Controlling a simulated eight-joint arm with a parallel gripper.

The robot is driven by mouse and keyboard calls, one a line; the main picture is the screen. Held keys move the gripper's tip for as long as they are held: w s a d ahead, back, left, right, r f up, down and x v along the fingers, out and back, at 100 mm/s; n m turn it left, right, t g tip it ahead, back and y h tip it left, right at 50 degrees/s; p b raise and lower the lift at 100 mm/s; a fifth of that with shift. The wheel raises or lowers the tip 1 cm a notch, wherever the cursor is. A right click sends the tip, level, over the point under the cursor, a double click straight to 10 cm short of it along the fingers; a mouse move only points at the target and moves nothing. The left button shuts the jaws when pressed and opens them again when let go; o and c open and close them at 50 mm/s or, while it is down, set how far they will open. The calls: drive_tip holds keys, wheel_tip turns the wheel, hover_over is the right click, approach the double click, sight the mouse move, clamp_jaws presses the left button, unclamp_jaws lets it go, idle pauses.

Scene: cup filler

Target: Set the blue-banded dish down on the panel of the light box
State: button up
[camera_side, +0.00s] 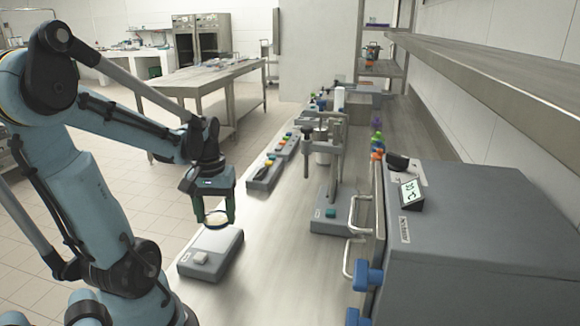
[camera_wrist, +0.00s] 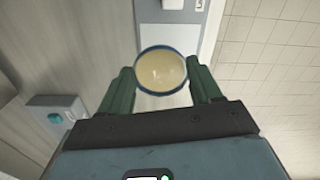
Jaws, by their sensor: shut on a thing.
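The blue-banded dish (camera_wrist: 161,72) is round and shallow, with a dark blue rim and a pale yellow inside. My gripper (camera_wrist: 163,82) is shut on it, with one green finger at each side. In the side view the dish (camera_side: 215,221) hangs roughly level between the fingers of my gripper (camera_side: 214,212). The light box (camera_side: 223,255) is a low grey box on the bench, below the dish. The dish appears to be just above its far part; whether it touches cannot be told. The wrist view shows part of the light box (camera_wrist: 178,40), with the dish covering some of it.
A grey stand with a column (camera_side: 330,205) is to the right on the bench. A large grey oven-like box (camera_side: 470,240) with handles and blue knobs stands at the right. A rack with coloured caps (camera_side: 268,172) lies farther back. Bare bench surrounds the light box's right side.

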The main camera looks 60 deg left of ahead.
sight(216, 239)
drive_tip(key=shift+s+a+f, duration=0.2)
drive_tip(key=shift+a+f, duration=0.35)
drive_tip(key=shift+a, duration=0.2)
drive_tip(key=shift+f, duration=1.9)
drive_tip(key=shift+f, duration=0.1)
drive_tip(key=o, duration=1)
drive_tip(key=shift+o, duration=0.2)
